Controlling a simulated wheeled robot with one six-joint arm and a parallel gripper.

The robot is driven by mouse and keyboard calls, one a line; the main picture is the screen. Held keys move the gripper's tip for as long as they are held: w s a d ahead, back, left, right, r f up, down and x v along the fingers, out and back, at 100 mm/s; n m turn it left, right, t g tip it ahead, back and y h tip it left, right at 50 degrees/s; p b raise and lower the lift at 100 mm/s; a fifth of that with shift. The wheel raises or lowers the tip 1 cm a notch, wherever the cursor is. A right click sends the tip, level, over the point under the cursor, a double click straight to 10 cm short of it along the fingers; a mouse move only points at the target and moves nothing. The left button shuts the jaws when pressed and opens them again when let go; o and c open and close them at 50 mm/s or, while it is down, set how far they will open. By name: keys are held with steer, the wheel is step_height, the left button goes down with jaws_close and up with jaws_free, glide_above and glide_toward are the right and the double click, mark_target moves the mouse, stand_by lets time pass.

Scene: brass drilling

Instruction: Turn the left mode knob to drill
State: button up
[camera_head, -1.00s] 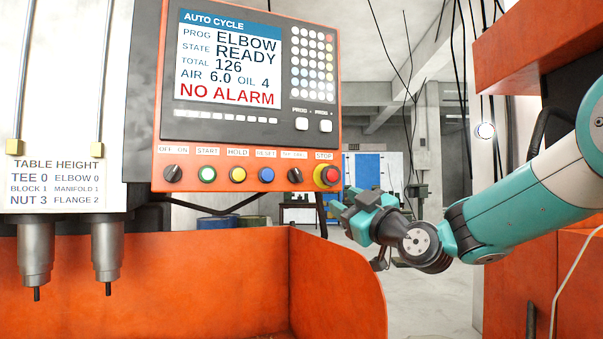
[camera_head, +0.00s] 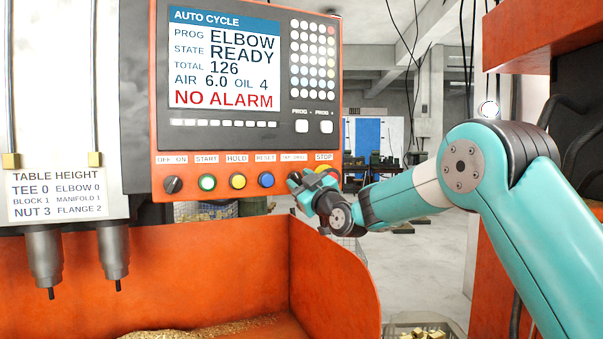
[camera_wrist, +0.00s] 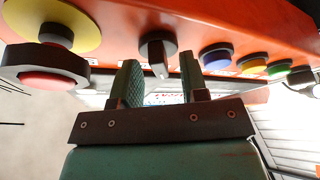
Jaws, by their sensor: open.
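The orange control panel (camera_head: 162,185) carries a row of controls under its screen. The black mode knob under the TAP DRILL label is mostly hidden by my gripper (camera_head: 297,184) in the head view. In the wrist view this dark knob (camera_wrist: 156,52) shows between and just beyond the fingertips of my open gripper (camera_wrist: 162,76), with its grip bar pointing towards them. The fingers do not appear closed on it. Its exact setting cannot be read. Another black knob (camera_head: 173,184) sits at the far left under OFF ON.
The red STOP button (camera_wrist: 52,82) with its yellow collar is close beside my gripper. Blue (camera_wrist: 216,56), yellow (camera_wrist: 251,65) and green (camera_wrist: 279,69) buttons line the other side. The orange tray wall (camera_head: 335,275) stands below my wrist. The screen (camera_head: 225,60) reads READY, NO ALARM.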

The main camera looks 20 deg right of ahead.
steer(key=shift+w, duration=0.1)
jaws_close()
steer(key=shift+a+f+m+t+h+b, duration=0.1)
steer(key=shift+m+t+h+b, duration=0.2)
steer(key=shift+m+b, duration=0.25)
steer(key=m+h+b, duration=0.1)
steer(key=m, duration=0.2)
steer(key=shift+f+t+b, duration=0.1)
steer(key=shift+t+b, duration=0.2)
steer(key=shift+b, duration=0.05)
steer(key=m+h+b, duration=0.1)
steer(key=m+b, duration=0.1)
steer(key=m+h+b, duration=0.2)
steer(key=m, duration=0.1)
steer(key=shift+a+f+t, duration=0.15)
steer(key=shift+t, duration=0.25)
steer(key=m+h+b, duration=0.2)
steer(key=m+b, duration=0.3)
steer(key=m+h+b, duration=0.1)
steer(key=m, duration=0.1)
steer(key=m+h+b, duration=0.1)
steer(key=shift+r+g, duration=0.25)
steer(key=shift+g, duration=0.05)
steer(key=shift+r+m, duration=0.1)
steer(key=shift+m, duration=0.25)
